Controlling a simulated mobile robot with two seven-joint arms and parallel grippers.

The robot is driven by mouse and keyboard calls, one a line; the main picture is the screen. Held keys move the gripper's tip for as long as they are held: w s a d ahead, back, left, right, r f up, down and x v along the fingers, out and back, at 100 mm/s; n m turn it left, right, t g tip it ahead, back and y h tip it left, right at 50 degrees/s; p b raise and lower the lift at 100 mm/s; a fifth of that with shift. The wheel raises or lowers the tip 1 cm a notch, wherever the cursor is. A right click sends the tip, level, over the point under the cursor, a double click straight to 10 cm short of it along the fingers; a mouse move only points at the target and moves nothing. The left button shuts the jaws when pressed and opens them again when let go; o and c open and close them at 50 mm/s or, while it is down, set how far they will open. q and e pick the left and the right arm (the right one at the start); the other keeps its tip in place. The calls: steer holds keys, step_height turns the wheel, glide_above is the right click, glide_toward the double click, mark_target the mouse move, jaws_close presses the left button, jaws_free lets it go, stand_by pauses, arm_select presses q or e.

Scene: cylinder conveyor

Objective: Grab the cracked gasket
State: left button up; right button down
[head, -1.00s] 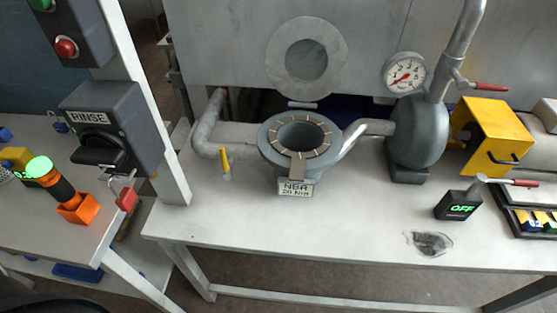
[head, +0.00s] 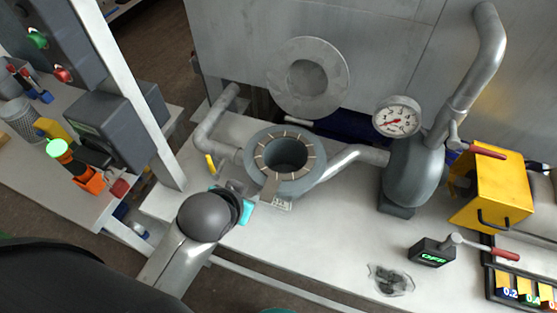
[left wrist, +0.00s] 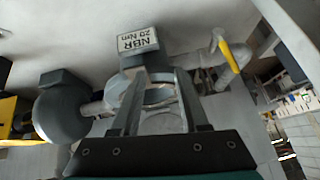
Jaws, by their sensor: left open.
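No crack can be made out clearly at this size. My left gripper (head: 241,187) is just left and in front of the flange, apart from the gasket. In the left wrist view its two fingers (left wrist: 160,88) are spread and empty, with the flange behind them and the NBR label (left wrist: 138,41) above. The gasket is not clear in that view. My right gripper is not in view.
Pipes join the flange to a grey pump (head: 412,172) with a gauge (head: 397,117). A yellow-handled valve (head: 210,165) stands left of the flange. An OFF switch box (head: 431,252), a clear bag (head: 390,280) and a yellow housing (head: 498,187) are at right. The front table is mostly clear.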

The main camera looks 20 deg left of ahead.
arm_select(q)
steer(key=w+d+r+m+t+h, duration=0.1)
steer(key=w+d+r+t, duration=0.1)
steer(key=w+r+t, duration=0.6)
steer(key=w+d+r+m+t, duration=0.1)
steer(key=w+d+r+t, duration=0.15)
steer(key=w+r, duration=0.7)
steer(key=s+d+r+m+t+h, duration=0.25)
steer(key=d+r+m+h, duration=0.55)
steer(key=r+h, duration=0.4)
steer(key=s+d+f+m+g+h, duration=0.1)
steer(key=s+d+m+g+h, duration=0.55)
steer(key=d+m+g, duration=0.65)
steer(key=g+y, duration=0.7)
steer(key=y, duration=1.2)
glide_above(265, 167)
step_height(265, 167, down, 16)
step_height(265, 167, down, 10)
steer(key=shift+w+r+p, duration=0.15)
steer(key=shift+r+p, duration=0.1)
steer(key=shift+p, duration=0.3)
step_height(265, 167, down, 4)
steer(key=shift+f+p, duration=0.1)
steer(key=shift+p, duration=0.2)
steer(key=shift+f, duration=0.55)
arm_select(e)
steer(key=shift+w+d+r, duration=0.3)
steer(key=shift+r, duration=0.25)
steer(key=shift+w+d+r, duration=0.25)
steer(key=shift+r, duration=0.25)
